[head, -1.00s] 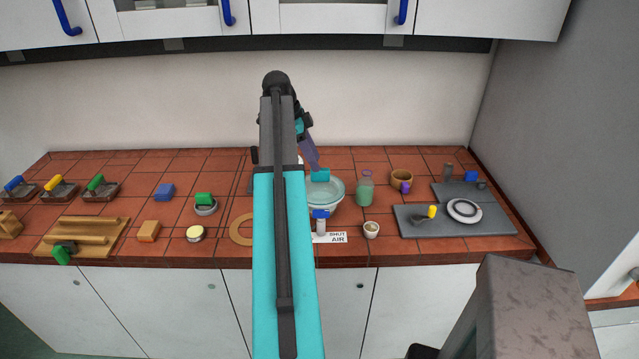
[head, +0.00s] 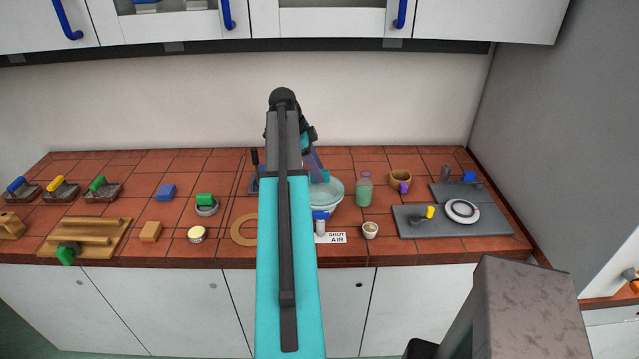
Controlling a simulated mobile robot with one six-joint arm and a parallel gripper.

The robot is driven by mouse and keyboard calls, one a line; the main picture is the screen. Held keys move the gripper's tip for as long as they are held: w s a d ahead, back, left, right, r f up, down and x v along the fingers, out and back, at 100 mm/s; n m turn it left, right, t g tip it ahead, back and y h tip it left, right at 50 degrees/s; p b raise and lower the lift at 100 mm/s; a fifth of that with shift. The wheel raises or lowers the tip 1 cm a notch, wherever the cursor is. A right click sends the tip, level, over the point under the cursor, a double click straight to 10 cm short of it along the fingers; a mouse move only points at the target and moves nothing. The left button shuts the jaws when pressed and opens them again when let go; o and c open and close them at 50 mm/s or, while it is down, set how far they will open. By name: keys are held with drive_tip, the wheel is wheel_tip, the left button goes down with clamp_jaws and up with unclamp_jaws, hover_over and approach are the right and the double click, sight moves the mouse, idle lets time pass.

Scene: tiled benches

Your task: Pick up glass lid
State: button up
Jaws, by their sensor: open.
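The glass lid (head: 332,190) is a pale, see-through greenish disc with a teal knob (head: 325,175) on top. It sits on a white bowl (head: 327,208) in the middle of the bench. My arm hides the left side of the lid and bowl. My gripper (head: 315,164) is partly hidden behind my own arm. It is open, with a purple finger reaching down close to the knob. I cannot tell whether it touches the knob.
A green glass jar (head: 364,190) stands just right of the bowl, with a small cup (head: 370,230) in front. A blue-topped shaker-like item (head: 320,222) and a "SHUT AIR" label (head: 331,238) are in front of the bowl. Dark slabs (head: 480,223) lie further right.

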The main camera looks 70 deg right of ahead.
drive_tip(key=shift+p+x, duration=0.3)
drive_tip(key=shift+x, duration=0.75)
clamp_jaws()
